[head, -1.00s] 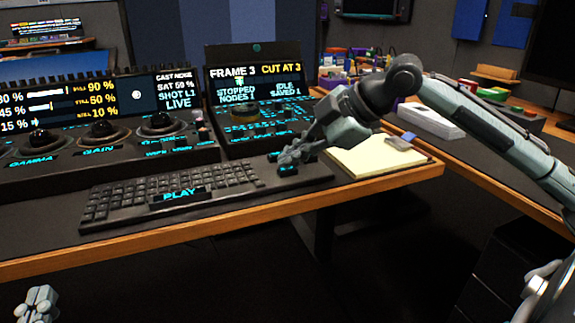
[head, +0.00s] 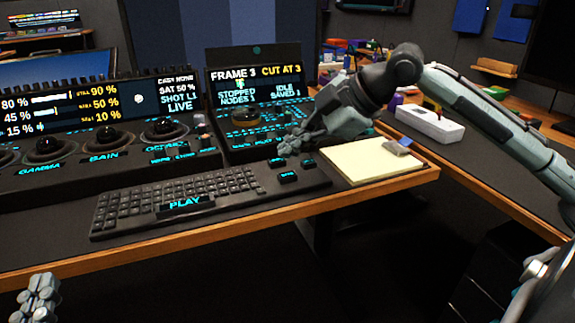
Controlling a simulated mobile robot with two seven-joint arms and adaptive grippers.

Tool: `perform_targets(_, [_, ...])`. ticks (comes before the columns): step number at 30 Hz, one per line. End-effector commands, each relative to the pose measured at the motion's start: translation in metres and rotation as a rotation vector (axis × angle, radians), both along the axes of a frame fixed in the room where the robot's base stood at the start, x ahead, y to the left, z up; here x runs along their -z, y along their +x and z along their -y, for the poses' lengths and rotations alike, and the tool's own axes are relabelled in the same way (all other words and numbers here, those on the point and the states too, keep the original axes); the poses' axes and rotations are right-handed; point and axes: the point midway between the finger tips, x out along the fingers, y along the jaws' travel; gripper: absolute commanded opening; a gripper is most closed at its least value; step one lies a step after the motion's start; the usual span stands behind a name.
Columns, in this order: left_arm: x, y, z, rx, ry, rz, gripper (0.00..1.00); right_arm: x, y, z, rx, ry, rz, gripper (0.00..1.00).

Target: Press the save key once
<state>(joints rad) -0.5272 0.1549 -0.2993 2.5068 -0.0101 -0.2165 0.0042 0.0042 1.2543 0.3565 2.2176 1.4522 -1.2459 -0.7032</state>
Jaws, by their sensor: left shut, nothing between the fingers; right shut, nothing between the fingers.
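Small dark keys (head: 288,177) with cyan labels sit at the right end of the keyboard (head: 178,196). Their labels are too small to read surely, so I cannot tell which is the save key. My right gripper (head: 288,146) is shut and empty, just above and behind these keys, with a gap to the front one. The panel screen (head: 256,84) reads FRAME 3, CUT AT 3, STOPPED, NODES 1, IDLE, SAVED 1. My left gripper (head: 38,296) is shut and empty at the bottom left, below the desk's front edge.
A large PLAY key (head: 185,203) is at the keyboard's front. Trackballs (head: 105,136) stand on the panel behind. A yellow notepad (head: 365,162) lies right of the keys, and a white box (head: 430,123) beyond it. The desk's wooden edge (head: 240,225) runs along the front.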

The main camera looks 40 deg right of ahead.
Motion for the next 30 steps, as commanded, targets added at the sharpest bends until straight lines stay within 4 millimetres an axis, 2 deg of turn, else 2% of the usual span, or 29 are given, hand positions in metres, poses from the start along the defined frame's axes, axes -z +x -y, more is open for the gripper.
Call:
perform_targets(1, [-0.011, 0.000, 0.000, 0.000, 0.000, 0.000, 0.00, -0.011, 0.000, 0.000, 0.000, 0.000, 0.000, 0.00])
perform_targets(7, [-0.029, 0.000, 0.000, 0.000, 0.000, 0.000, 0.00, -0.027, 0.000, 0.000, -0.001, 0.000, -0.001, 0.00])
perform_targets(30, [-0.028, 0.000, 0.000, 0.000, 0.000, 0.000, 0.00, -0.027, 0.000, 0.000, -0.001, 0.000, -0.001, 0.00])
